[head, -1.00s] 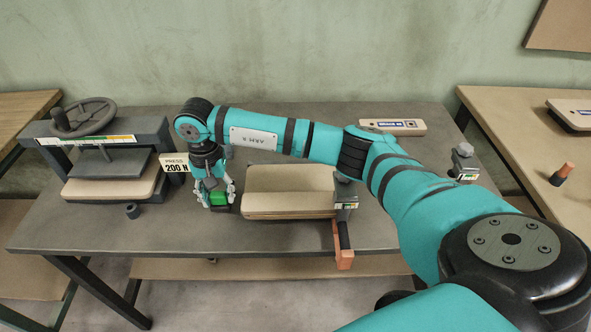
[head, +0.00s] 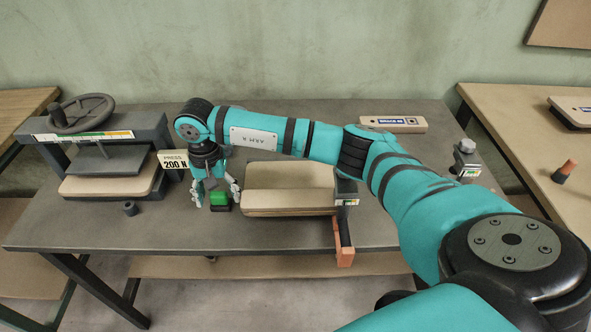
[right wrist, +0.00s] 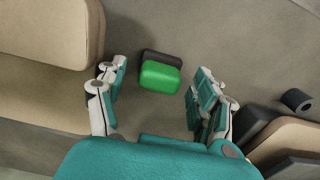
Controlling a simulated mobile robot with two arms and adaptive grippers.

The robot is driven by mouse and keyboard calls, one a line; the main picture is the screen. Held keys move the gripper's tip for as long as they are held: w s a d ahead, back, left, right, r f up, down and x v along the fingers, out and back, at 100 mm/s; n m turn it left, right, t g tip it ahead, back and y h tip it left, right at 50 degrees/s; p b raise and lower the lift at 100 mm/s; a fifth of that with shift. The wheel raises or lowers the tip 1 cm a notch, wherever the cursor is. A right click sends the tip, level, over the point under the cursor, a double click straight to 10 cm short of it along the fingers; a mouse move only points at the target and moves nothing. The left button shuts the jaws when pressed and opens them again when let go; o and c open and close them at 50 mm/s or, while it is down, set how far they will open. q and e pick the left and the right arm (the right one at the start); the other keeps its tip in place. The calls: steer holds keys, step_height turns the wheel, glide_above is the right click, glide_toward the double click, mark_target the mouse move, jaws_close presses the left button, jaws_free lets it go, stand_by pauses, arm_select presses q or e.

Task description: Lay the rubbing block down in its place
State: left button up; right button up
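The rubbing block (head: 219,199), green on top with a dark base, sits on the grey bench just left of the stacked curved boards (head: 290,202). It also shows in the right wrist view (right wrist: 160,77), between and a little beyond the fingertips. My right gripper (head: 215,190) is over the block, pointing down. Its fingers stand wide apart, one on each side of the block, with a visible gap to both in the right wrist view (right wrist: 158,85). Part of the block is hidden behind the gripper in the head view. My left gripper is not in view.
A press (head: 100,150) with a handwheel and a "PRESS 200 N" sign (head: 174,162) stands at the left. A small dark ring (head: 130,208) lies before it. A clamp with an orange handle (head: 344,242) sits at the stack's right end.

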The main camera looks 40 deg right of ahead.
step_height(320, 180, up, 12)
stand_by(0.6)
steer(key=shift+f, duration=0.1)
stand_by(0.4)
